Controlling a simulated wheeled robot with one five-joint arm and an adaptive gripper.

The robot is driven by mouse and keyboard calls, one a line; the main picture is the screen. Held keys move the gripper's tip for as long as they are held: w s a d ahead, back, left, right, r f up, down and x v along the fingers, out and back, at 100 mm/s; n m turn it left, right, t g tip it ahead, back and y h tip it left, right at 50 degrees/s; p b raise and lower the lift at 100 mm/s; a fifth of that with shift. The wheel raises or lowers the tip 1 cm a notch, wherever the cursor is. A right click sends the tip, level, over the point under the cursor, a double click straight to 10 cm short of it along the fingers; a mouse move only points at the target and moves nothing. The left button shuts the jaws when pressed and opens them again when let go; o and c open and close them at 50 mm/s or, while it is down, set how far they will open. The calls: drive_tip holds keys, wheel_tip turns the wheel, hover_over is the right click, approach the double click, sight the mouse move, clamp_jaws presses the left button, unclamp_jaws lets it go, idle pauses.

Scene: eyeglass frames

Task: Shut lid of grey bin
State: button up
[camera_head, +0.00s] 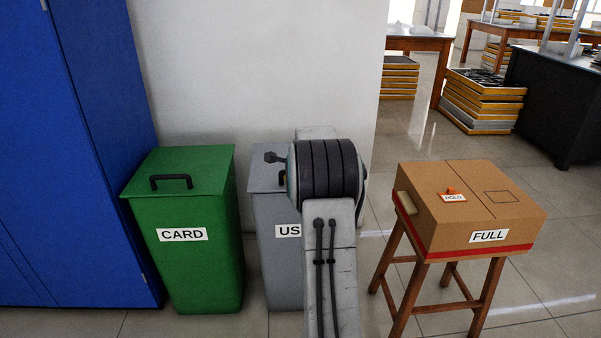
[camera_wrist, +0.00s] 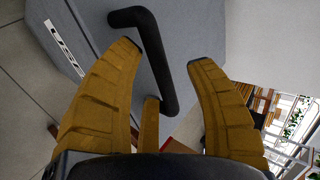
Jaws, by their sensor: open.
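The grey bin (camera_head: 265,240) stands in the middle of the head view, its label reading "US" before my arm covers the rest. Its lid (camera_head: 262,183) looks flat on top in the part that shows; the right side is hidden behind my arm. In the wrist view the bin's grey surface (camera_wrist: 95,65) fills the upper left, with a black bar handle (camera_wrist: 147,50). My gripper (camera_wrist: 167,52) is open, its yellow fingers spread with the handle between and just beyond them. I cannot tell whether they touch it. The head view hides the fingers.
A green bin (camera_head: 200,265) labelled "CARD", lid shut, stands left of the grey bin. A blue cabinet (camera_head: 70,150) is further left. A cardboard box (camera_head: 470,212) labelled "FULL" sits on a wooden stool (camera_head: 401,303) at right. A pale wall (camera_head: 255,70) is behind the bins.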

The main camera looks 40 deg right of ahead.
drive_tip(key=v, duration=1.2)
drive_tip(key=shift+a, duration=0.1)
idle(0.4)
